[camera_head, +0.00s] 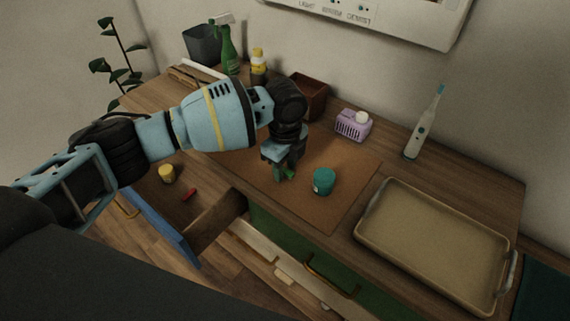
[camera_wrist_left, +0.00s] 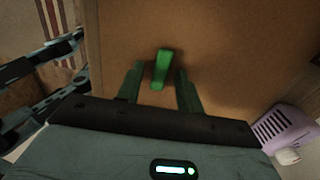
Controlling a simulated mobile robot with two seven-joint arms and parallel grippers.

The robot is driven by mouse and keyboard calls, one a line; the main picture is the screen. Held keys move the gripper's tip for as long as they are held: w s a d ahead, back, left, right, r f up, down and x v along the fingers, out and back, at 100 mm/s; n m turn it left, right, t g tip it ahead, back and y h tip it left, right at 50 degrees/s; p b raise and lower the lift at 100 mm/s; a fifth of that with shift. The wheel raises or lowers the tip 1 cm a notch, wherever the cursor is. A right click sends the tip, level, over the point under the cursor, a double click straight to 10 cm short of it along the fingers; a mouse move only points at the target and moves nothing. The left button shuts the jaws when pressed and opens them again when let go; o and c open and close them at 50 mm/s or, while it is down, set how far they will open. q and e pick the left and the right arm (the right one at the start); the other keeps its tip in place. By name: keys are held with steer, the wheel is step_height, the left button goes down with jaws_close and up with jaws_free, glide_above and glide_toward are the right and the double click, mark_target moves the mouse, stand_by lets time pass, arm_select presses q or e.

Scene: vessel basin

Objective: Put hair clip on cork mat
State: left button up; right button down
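The hair clip is a small green bar (camera_wrist_left: 162,68). In the left wrist view it lies between my two fingertips, over the cork mat (camera_wrist_left: 225,50), with gaps on both sides. In the head view the green clip (camera_head: 288,174) shows just below my left gripper (camera_head: 283,167), over the brown cork mat (camera_head: 335,208). My left gripper (camera_wrist_left: 158,82) points down at the mat with its fingers apart. Whether the clip touches the mat is hard to tell. My right gripper is not in view.
A teal jar (camera_head: 323,182) stands on the mat close to the right of the gripper. A purple basket (camera_head: 353,125), a brown box (camera_head: 308,98) and a toothbrush (camera_head: 424,125) stand behind. A tray (camera_head: 430,291) lies at the right. An open drawer (camera_head: 214,222) is at the front left.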

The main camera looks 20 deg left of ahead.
mark_target(285, 170)
arm_select(q)
step_height(285, 170, up, 12)
steer(key=shift+r+p, duration=0.2)
steer(key=shift+p, duration=0.2)
stand_by(0.3)
